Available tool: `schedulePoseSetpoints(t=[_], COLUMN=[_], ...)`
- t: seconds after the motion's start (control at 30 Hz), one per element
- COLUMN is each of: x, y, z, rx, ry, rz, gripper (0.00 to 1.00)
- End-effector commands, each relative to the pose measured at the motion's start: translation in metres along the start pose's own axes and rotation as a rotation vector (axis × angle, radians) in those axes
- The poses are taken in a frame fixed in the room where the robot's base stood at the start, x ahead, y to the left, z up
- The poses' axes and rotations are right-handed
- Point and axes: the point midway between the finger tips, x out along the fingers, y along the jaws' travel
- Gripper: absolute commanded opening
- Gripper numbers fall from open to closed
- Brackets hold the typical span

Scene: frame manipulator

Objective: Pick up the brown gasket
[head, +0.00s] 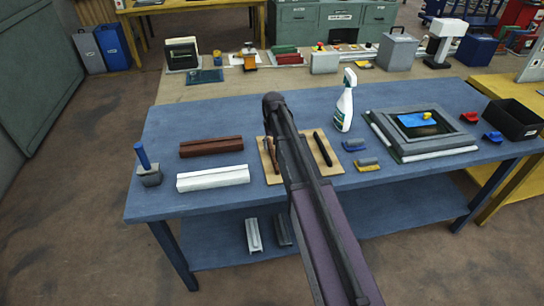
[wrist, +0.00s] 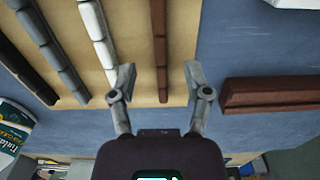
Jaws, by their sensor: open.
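The brown gasket (wrist: 160,45) is a thin, segmented reddish-brown strip on a tan board (wrist: 215,12). In the wrist view it runs down from the top edge, and its near end lies between the fingertips of my gripper (wrist: 160,80). My gripper is open, with a finger on each side of the strip and a gap to both. The height of the fingers above the board is unclear. In the head view the brown gasket (head: 270,148) shows partly beside my arm, which hides my fingertips and the middle of the board (head: 325,176).
A white strip (wrist: 97,35) and dark strips (wrist: 52,45) lie left of the gasket. A red-brown block (wrist: 275,93) lies right of my gripper. A spray bottle (head: 345,103), white block (head: 213,178) and grey frame (head: 415,133) share the blue table (head: 200,125).

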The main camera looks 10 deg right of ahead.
Motion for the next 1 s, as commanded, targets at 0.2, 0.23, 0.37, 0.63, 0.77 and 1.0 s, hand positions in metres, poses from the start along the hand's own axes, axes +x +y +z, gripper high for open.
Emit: schedulePoseSetpoints(t=[0.2,0.23,0.37,0.63,0.77,1.0], x=[0.002,0.002,0.009,0.029,0.039,0.051], y=[0.000,0.000,0.000,0.000,0.000,0.000], z=[0.000,0.000,0.001,0.003,0.004,0.004], rx=[0.000,0.000,0.000,0.000,0.000,0.000], ry=[0.000,0.000,0.000,0.000,0.000,0.000], rz=[0.000,0.000,0.000,0.000,0.000,0.000], gripper=[0.63,0.63,0.63,0.63,0.63,0.63])
